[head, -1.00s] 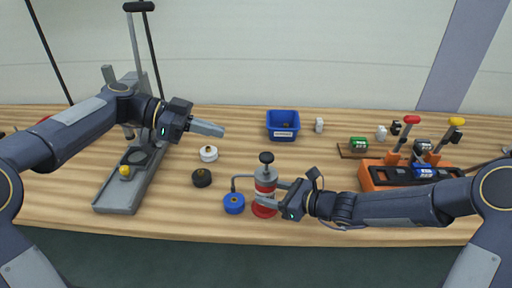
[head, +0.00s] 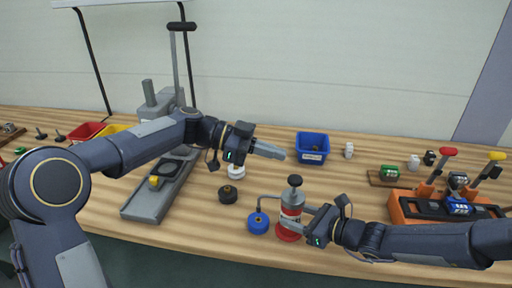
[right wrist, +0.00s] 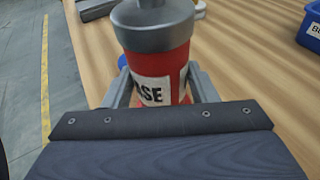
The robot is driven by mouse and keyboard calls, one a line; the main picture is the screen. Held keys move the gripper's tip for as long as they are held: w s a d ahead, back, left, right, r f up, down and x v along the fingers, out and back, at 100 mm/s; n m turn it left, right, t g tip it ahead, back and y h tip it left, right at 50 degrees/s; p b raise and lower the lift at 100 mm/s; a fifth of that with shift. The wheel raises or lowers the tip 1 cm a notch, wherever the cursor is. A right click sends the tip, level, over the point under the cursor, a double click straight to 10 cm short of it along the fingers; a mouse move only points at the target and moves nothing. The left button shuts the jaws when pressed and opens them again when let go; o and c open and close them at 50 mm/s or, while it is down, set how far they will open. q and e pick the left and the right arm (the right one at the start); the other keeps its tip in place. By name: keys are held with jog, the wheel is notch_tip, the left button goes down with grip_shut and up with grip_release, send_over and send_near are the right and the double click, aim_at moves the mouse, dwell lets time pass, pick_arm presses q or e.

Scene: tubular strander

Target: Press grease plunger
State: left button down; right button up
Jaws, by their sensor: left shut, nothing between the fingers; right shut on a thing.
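The grease dispenser (head: 291,214) is a red and grey cylinder with a black plunger knob (head: 295,181) on top and a thin spout to its left. It stands upright on the table. My right gripper (head: 306,227) is shut on its red body. In the right wrist view, the fingers clasp both sides of the dispenser (right wrist: 155,58) at its label; the knob is out of frame. A blue round part (head: 258,223) sits under or beside the spout end. My left gripper (head: 276,153) is shut and empty, above and left of the plunger knob, apart from it.
A black round part (head: 228,194) and a white one (head: 236,172) lie left of the dispenser. A grey press (head: 150,203) stands further left. A blue bin (head: 312,148) is behind, and an orange fixture (head: 404,209) with levers is at right.

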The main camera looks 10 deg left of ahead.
aim_at(295, 180)
pick_arm(q)
jog(key=d+f, duration=0.3)
jog(key=shift+f, duration=0.95)
jog(key=shift+f, duration=1.55)
jog(key=shift+r, duration=0.1)
